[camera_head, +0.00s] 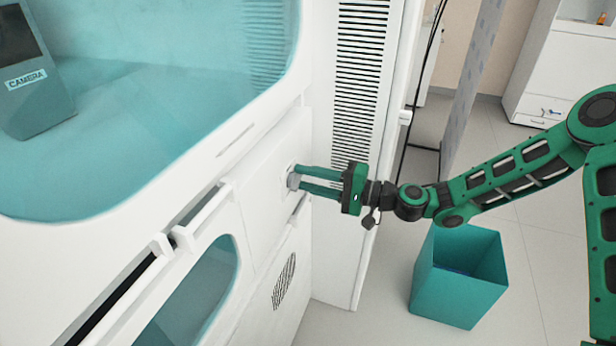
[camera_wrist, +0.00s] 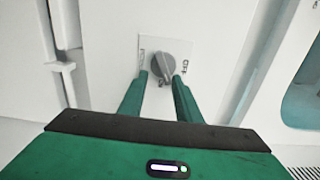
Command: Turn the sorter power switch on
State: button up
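The power switch is a grey rotary knob (camera_wrist: 166,66) on a white plate (camera_wrist: 152,44) on the front of the white sorter cabinet. In the wrist view, "OFF" is printed right of the knob, and small lettering to its left is too faint to read. The knob's raised grip slants slightly; I cannot tell which mark it points to. In the head view the knob (camera_head: 293,180) is partly hidden behind the fingertips. My gripper (camera_head: 297,179) reaches it from the right. In the wrist view its green fingers (camera_wrist: 161,80) are apart, one on each side of the knob, with gaps showing.
The sorter cabinet (camera_head: 255,225) has a large teal window with a device labelled "CAMERA" (camera_head: 30,80) behind it. A handle bar (camera_head: 150,265) juts out left of the knob. A teal bin (camera_head: 455,290) stands on the floor below my arm. Floor right of the cabinet is mostly open.

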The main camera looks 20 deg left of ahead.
jog(key=shift+w+d, duration=0.15)
jog(key=shift+w, duration=0.1)
dwell(0.3)
jog(key=d, duration=1)
jog(key=shift+s+d, duration=0.3)
jog(key=shift+s, duration=0.1)
